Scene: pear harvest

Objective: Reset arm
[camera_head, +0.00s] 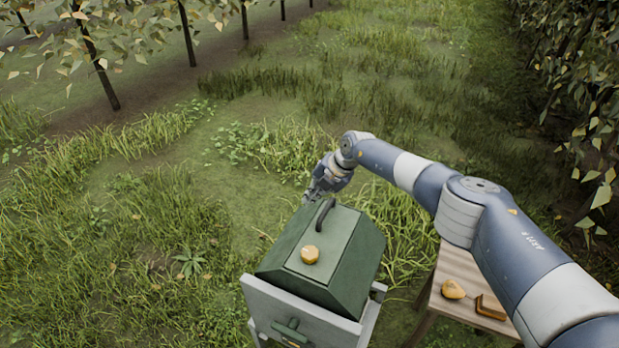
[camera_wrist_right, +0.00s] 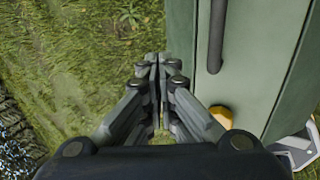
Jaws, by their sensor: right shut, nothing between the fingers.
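My right arm reaches in from the lower right in the head view. Its gripper (camera_head: 322,187) is just behind the far edge of a green box (camera_head: 345,262). In the right wrist view the gripper (camera_wrist_right: 158,62) is shut and empty, with grass below it and the box to its right. The box has a sloped lid with a dark curved handle (camera_head: 319,219) and a round yellow-orange knob or fruit (camera_head: 310,254) on it; I cannot tell which. My left gripper is not in view.
The box rests on a grey stand (camera_head: 296,312). A wooden table (camera_head: 454,268) at the lower right carries a yellow pear (camera_head: 453,290) and a small brown object (camera_head: 490,306), partly beside my arm. Tree trunks stand at the upper left, foliage at the right. Grass to the left is open.

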